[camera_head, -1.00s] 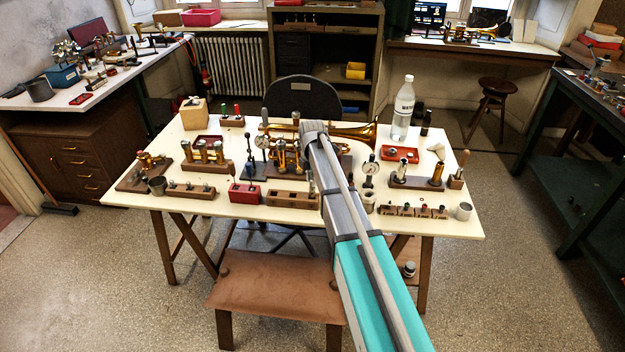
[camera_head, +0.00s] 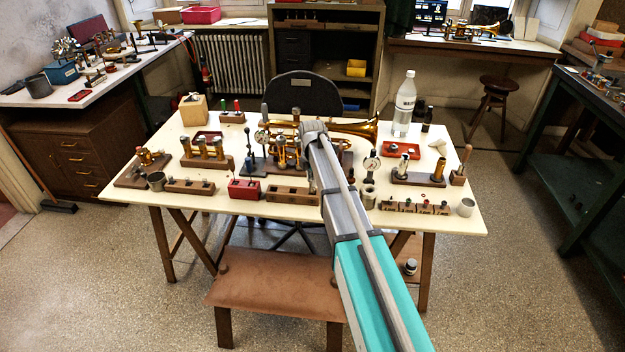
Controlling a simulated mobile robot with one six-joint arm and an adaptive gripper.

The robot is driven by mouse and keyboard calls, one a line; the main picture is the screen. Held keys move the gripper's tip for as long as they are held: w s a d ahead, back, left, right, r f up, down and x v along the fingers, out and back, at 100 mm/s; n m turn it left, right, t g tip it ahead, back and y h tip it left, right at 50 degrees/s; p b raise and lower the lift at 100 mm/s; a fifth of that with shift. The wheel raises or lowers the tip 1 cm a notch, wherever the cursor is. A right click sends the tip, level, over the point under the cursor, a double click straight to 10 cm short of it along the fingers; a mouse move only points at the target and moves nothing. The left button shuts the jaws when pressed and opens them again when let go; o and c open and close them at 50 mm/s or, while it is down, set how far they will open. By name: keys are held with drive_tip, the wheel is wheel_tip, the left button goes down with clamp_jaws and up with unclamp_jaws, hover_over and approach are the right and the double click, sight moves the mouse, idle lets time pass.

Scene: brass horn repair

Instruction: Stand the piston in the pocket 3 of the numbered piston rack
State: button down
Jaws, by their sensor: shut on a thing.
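My arm reaches over the middle of the cream table, and its wrist and links hide much of my gripper (camera_head: 311,182). Only a narrow dark part of the gripper shows left of the forearm, low over the table near its front edge. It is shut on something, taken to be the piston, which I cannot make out. A wooden block with dark pockets (camera_head: 292,196) lies just left of the gripper; it looks like the piston rack, but no numbers are readable. Whether the gripper or its load touches the block cannot be told.
A red block (camera_head: 244,190) and a low wooden rack (camera_head: 190,187) stand to the left. A brass horn (camera_head: 355,130) lies behind the arm, near a tall bottle (camera_head: 404,104). A padded bench (camera_head: 275,280) stands in front.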

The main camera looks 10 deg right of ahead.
drive_tip(key=shift+f+b, duration=0.7)
drive_tip(key=shift+f, duration=0.05)
drive_tip(key=shift+c, duration=2.1)
unclamp_jaws()
drive_tip(key=shift+r, duration=0.2)
